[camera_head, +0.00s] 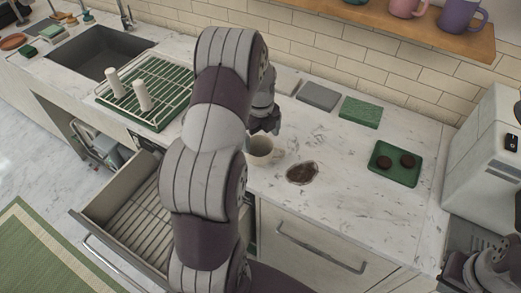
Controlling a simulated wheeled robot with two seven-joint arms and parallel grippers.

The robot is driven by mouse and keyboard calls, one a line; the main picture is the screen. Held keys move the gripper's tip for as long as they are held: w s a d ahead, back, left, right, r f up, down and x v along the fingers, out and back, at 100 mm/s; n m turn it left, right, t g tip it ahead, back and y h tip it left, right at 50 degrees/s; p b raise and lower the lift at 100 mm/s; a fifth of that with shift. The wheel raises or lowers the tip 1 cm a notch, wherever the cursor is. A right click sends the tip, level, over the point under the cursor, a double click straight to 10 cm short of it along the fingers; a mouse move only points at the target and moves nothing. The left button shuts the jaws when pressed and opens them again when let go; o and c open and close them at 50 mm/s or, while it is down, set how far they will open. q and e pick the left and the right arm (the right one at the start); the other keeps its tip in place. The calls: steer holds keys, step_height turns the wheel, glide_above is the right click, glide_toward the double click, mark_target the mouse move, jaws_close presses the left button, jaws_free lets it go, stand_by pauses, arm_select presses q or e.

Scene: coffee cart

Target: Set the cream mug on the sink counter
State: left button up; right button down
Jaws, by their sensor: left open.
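The cream mug (262,150) stands upright at the front of the marble counter, its left side hidden behind my left arm. My left gripper (265,125) is just above and behind the mug's rim, pointing down. It is open, and its fingers are small and partly hidden by the arm. I cannot tell whether they touch the mug. The sink (100,52) is at the upper left, with the sink counter (45,68) around it. Part of my right arm shows at the lower right corner; its gripper (480,270) is cut off and unclear.
A drying rack (178,97) with two white upright pieces stands between the sink and my arm. An open drawer (90,222) sticks out below. A green tray (410,176) with dark discs and a white machine (490,165) are right.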

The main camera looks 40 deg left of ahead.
arm_select(q)
steer(key=s+d+r+n, duration=0.3)
steer(key=d+r+n, duration=0.3)
steer(key=d+n, duration=0.15)
steer(key=s+d+n+t, duration=0.1)
steer(key=s+d+n, duration=0.9)
steer(key=n, duration=0.3)
steer(key=shift+s+d+f+b, duration=0.15)
steer(key=shift+s+b, duration=0.15)
steer(key=shift+s, duration=0.1)
steer(key=shift+s+n, duration=0.1)
steer(key=shift+n, duration=0.15)
